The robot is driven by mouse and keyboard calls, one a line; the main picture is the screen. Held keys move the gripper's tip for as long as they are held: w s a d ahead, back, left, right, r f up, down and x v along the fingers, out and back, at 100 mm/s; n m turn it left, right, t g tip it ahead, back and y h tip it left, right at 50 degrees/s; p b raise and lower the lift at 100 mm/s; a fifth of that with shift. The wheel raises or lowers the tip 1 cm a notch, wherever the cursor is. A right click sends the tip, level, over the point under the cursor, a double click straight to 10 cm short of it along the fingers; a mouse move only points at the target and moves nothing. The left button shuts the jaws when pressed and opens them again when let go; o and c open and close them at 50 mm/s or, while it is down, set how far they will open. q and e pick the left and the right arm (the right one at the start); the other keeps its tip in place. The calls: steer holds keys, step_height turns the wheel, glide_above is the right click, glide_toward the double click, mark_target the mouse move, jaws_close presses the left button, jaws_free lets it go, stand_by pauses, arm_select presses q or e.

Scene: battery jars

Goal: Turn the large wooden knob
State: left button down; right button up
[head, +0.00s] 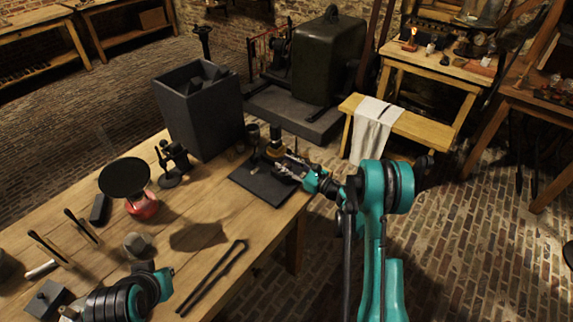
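A small device with a brass-coloured body (275,150) and a dark upright top stands on a dark flat plate (262,185) at the table's right end. I cannot clearly make out which part of it is the large wooden knob. My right gripper (284,164) reaches in from the right, low over the plate, with its fingertips close to the brass-coloured body. Whether they touch it, and how far they are apart, is too small to tell. My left arm shows at the bottom left, over the table's front; its fingers cannot be made out.
A tall dark open box (200,112) stands behind the plate. A black dish on a red base (126,180), a small dark stand (173,165) and long dark tongs (213,277) are on the wooden table (185,205). A bench with a white cloth (373,130) stands beyond.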

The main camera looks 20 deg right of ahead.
mark_target(287, 163)
steer(key=shift+c, duration=0.8)
steer(key=shift+a+f+m+t+h+b, duration=0.1)
steer(key=shift+m+t+h+b, duration=0.65)
steer(key=shift+h, duration=0.25)
steer(key=shift+m+t+h+b, duration=0.4)
steer(key=shift+m+h, duration=0.45)
steer(key=shift+h, duration=0.35)
steer(key=o, duration=1.2)
step_height(287, 163, up, 10)
steer(key=shift+r, duration=0.1)
steer(key=shift+r, duration=0.1)
